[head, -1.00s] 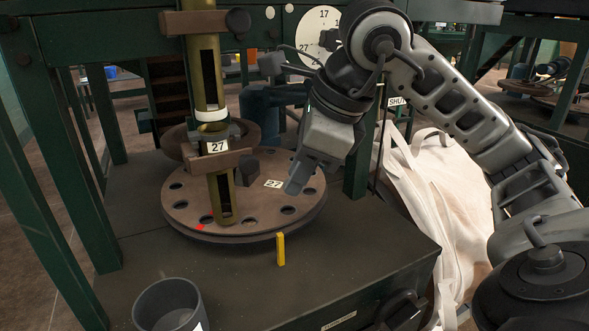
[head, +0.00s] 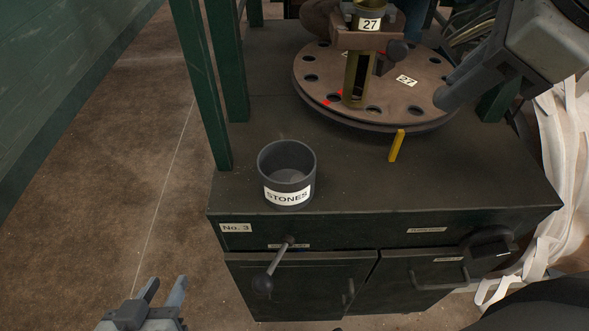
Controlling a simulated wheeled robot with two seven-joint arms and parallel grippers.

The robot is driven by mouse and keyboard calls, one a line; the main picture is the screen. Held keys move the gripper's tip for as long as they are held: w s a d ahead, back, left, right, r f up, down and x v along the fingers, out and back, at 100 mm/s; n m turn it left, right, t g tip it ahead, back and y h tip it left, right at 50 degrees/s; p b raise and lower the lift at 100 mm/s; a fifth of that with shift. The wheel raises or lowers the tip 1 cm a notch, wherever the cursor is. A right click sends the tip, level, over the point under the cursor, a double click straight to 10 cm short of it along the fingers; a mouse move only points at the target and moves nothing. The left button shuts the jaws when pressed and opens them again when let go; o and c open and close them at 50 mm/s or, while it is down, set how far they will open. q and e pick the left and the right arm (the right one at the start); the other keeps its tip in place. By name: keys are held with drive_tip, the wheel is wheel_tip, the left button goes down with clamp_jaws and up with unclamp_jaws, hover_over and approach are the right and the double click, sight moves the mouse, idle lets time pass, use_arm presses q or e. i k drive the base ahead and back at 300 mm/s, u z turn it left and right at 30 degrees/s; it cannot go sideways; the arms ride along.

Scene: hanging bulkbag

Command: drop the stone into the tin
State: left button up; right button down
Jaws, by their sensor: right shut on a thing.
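The tin (head: 286,160) is a dark grey open cup labelled "STONES". It stands upright on the front left of the green cabinet top, and its visible inside looks empty. My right gripper (head: 448,97) reaches in from the upper right. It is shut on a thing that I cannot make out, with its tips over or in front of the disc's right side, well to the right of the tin. I cannot see a stone clearly anywhere. My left gripper (head: 162,287) is open and empty at the bottom left, in front of the cabinet.
A brown round disc (head: 378,107) with holes lies behind the tin, under an olive tube (head: 355,79). A yellow peg (head: 396,146) stands at its front edge. A green post (head: 205,90) rises behind the tin. A lever (head: 270,270) sticks out of the cabinet front. Space above the tin is clear.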

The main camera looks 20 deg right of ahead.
sight(275, 195)
drive_tip(key=k, duration=1)
drive_tip(key=u, duration=1.1)
drive_tip(key=i, duration=1.05)
drive_tip(key=z, duration=1.2)
